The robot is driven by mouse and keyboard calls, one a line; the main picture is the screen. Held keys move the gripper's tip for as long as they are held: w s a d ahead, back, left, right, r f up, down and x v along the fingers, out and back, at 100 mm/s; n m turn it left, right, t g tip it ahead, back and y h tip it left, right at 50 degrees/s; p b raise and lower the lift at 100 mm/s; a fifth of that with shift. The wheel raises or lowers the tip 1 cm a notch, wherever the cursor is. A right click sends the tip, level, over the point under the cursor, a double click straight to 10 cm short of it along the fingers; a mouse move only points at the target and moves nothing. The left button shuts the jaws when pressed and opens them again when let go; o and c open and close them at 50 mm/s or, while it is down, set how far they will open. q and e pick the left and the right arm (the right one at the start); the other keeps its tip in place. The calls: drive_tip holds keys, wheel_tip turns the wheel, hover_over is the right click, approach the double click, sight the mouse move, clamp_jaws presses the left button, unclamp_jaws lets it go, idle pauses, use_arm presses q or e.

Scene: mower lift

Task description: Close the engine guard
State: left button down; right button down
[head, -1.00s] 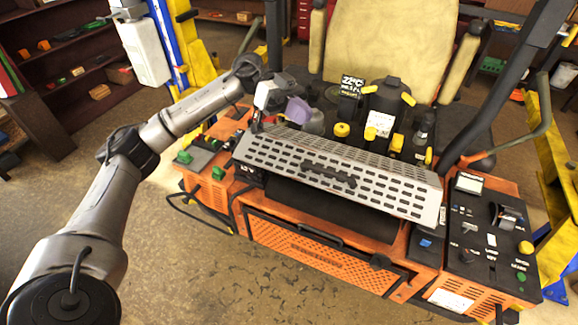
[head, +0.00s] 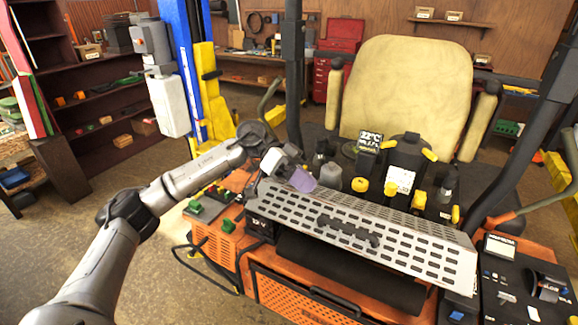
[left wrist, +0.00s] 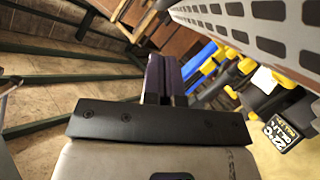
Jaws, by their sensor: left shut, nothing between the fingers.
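The engine guard (head: 385,248) is a grey perforated metal panel with a black handle (head: 348,231) on its face. It stands tilted across the front of the orange mower, and the engine parts behind it are exposed. My left gripper (head: 303,181) is shut and empty, behind the guard's upper left edge. In the left wrist view its dark fingers (left wrist: 163,78) are together, and part of the perforated guard (left wrist: 245,28) crosses the upper right. I cannot tell whether the gripper touches the guard. My right gripper is not in view.
Yellow-capped engine parts (head: 360,185) and a small display (head: 370,139) stand behind the guard, before the beige seat (head: 405,85). A control panel (head: 525,285) is at the right. A blue and yellow lift post (head: 190,75) stands at the left behind my arm.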

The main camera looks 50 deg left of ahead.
sight(311, 221)
use_arm(q)
drive_tip(key=shift+s+d+f+p, duration=0.15)
drive_tip(key=shift+s+d+f, duration=0.05)
drive_tip(key=shift+d+f, duration=0.7)
drive_tip(key=shift+s+d+f+p, duration=0.15)
drive_tip(key=shift+s+d+f, duration=0.05)
drive_tip(key=shift+d+f, duration=0.65)
drive_tip(key=shift+f, duration=0.1)
